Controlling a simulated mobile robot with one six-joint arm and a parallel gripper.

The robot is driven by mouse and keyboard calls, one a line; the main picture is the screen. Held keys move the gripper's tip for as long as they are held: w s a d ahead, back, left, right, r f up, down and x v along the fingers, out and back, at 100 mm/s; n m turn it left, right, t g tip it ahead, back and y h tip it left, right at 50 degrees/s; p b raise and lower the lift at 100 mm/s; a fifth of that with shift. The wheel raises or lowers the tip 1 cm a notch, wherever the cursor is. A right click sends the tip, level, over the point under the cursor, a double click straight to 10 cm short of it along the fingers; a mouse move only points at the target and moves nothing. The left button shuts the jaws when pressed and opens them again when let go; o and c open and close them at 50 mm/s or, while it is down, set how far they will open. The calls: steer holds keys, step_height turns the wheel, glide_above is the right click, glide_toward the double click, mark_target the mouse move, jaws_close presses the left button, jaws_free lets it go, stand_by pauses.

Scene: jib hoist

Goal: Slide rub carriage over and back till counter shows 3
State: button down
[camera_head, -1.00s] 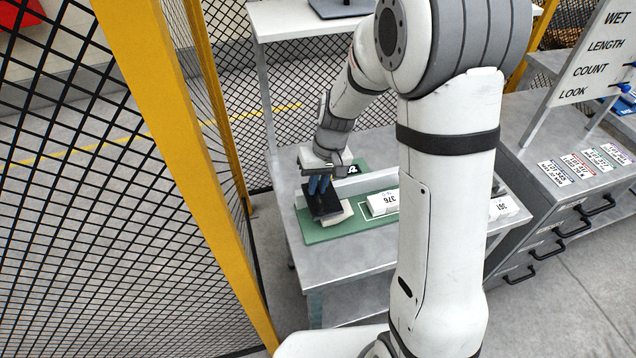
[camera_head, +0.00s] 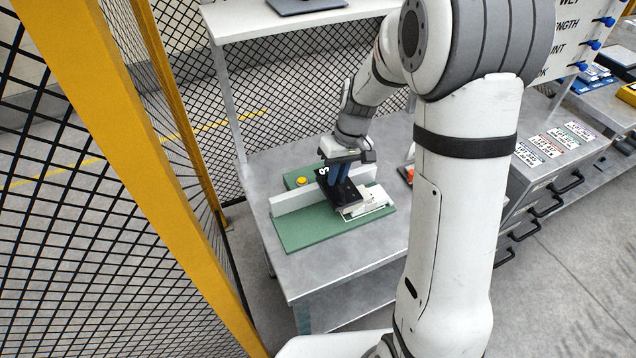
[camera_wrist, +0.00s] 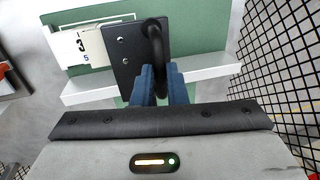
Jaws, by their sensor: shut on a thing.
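The rub carriage is a black plate with a handle (camera_head: 343,200); it also shows in the wrist view (camera_wrist: 122,58).
A white rail (camera_head: 292,200) runs along the base behind the carriage. A yellow button (camera_head: 302,181) is on the green part behind the rail. Mesh fencing with a yellow post (camera_head: 150,170) stands at the left.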

mark_target(351, 186)
steer(key=d, duration=0.1)
steer(key=w+d, duration=0.1)
steer(key=d, duration=0.1)
steer(key=shift+w+d, duration=0.15)
steer(key=shift+d, duration=0.05)
steer(key=shift+w+d, duration=0.1)
steer(key=shift+d, duration=0.05)
steer(key=shift+r, duration=0.1)
steer(key=c, duration=1.6)
jaws_free()
steer(key=shift+d, duration=0.15)
steer(key=shift+o, duration=0.7)
step_height(351, 186, up, 8)
steer(key=d, duration=0.1)
steer(key=shift+w+d+f+b, duration=0.15)
steer(key=shift+w+f+b, duration=0.05)
steer(key=shift+b, duration=0.25)
